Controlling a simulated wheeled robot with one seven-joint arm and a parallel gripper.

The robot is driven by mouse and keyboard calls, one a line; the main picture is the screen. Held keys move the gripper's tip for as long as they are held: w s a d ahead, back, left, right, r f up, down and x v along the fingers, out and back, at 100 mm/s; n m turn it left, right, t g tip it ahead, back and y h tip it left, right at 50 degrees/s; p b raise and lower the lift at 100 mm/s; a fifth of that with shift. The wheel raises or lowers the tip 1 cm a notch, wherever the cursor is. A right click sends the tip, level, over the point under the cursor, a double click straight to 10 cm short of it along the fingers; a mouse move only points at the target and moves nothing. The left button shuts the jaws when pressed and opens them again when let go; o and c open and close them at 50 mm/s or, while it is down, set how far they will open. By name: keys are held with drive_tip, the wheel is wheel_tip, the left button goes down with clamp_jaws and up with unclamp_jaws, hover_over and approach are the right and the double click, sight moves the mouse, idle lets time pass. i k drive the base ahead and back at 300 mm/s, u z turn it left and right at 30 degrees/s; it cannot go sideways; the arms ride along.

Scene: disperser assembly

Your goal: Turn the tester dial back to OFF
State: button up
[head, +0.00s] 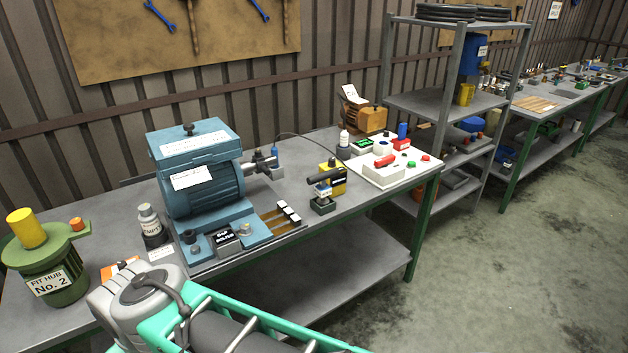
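A small yellow box (338,183), which looks like the tester, stands on the grey bench right of the blue motor. A thin dark cable arches from near the motor's shaft end toward the box. My arm crosses the bottom of the head view, but my gripper is out of frame.
The blue motor (202,185) fills the middle of the bench (292,187). A white board (407,171) with red and green parts lies at the right end. A green hub (45,270) stands at the left. A shelf rack (405,103) stands beyond. Floor at right is clear.

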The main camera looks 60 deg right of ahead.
sight(332, 161)
drive_tip(key=u, duration=0.7)
drive_tip(key=i, duration=0.95)
drive_tip(key=z, duration=2.25)
